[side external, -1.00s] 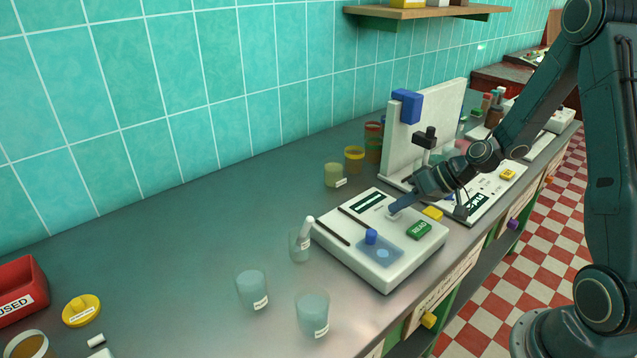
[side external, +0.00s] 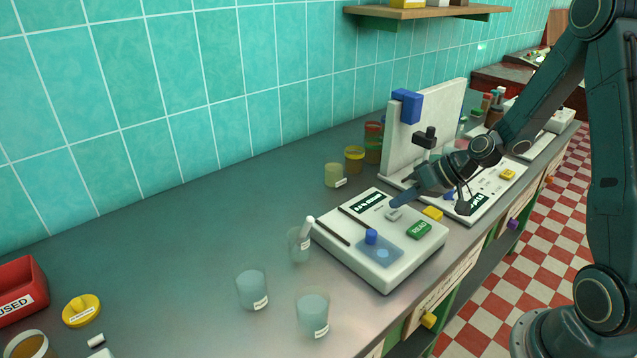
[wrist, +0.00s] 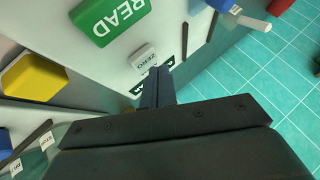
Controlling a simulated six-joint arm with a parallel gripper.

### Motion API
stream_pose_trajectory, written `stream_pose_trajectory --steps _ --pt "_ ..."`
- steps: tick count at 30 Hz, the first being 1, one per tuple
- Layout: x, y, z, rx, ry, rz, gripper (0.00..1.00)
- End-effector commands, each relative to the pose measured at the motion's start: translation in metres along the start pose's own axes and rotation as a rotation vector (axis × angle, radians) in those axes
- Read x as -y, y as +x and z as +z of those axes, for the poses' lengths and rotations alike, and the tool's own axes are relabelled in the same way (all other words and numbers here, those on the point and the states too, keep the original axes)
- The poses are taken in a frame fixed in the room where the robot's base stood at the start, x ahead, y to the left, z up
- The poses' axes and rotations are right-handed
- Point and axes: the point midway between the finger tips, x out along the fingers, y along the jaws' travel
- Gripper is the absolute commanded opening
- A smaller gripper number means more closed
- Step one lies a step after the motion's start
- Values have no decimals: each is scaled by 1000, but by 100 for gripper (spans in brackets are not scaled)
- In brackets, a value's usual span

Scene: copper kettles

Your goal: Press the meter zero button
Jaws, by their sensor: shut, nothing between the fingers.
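The white meter (side external: 350,252) stands on the counter with a dark display that shows light characters too small to read surely. Its pale zero button (side external: 394,214) sits near the display; in the wrist view the button (wrist: 143,56) reads ZERO, just beyond my fingertips. My gripper (side external: 395,204) is shut and empty, its tip at the button's far edge and seemingly slightly above it. The shut fingers also show in the wrist view (wrist: 158,78). Whether they touch the button I cannot tell for sure.
A green READ button (side external: 418,230) and a yellow button (side external: 432,213) are close by. A white panel stand (side external: 440,125) rises behind my gripper. Beakers (side external: 313,312) stand left of the meter.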

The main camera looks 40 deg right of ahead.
Motion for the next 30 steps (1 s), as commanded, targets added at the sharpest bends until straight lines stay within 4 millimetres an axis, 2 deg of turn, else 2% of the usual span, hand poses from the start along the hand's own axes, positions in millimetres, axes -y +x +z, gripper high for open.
stream_pose_trajectory --steps 17,30 --pt "3 -4 -3 -1 -1 0 0" --pt "17 -24 -18 -3 -2 1 0"
